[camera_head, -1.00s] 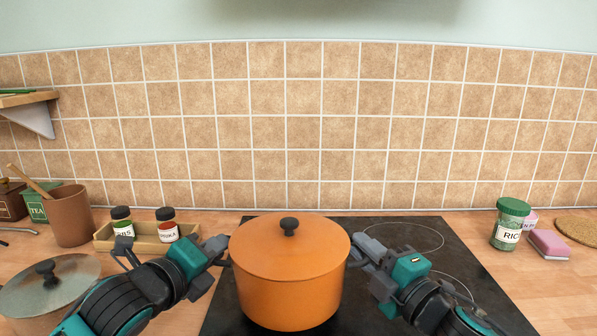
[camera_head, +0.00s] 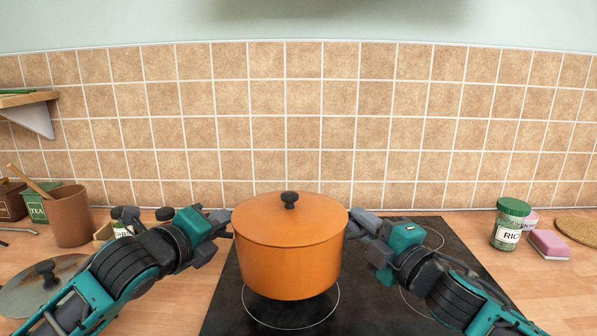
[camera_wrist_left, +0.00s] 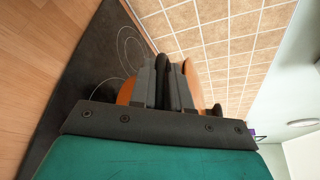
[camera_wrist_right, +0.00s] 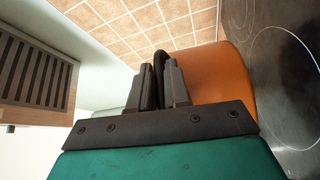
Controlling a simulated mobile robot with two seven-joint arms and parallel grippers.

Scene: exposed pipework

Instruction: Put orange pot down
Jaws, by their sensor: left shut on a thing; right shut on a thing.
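The orange pot (camera_head: 290,255), with its orange lid and black knob (camera_head: 289,199), is upright between my two grippers. My left gripper (camera_head: 226,222) is shut on the pot's left handle, and the fingers show around the dark handle in the left wrist view (camera_wrist_left: 168,82). My right gripper (camera_head: 356,224) is shut on the right handle, seen also in the right wrist view (camera_wrist_right: 160,82). The pot appears raised above the black hob (camera_head: 400,290); a ring marking shows below its base. The gap's size is hard to judge.
A rice jar (camera_head: 510,224) and pink sponge (camera_head: 548,244) stand right of the hob. The tiled wall is behind.

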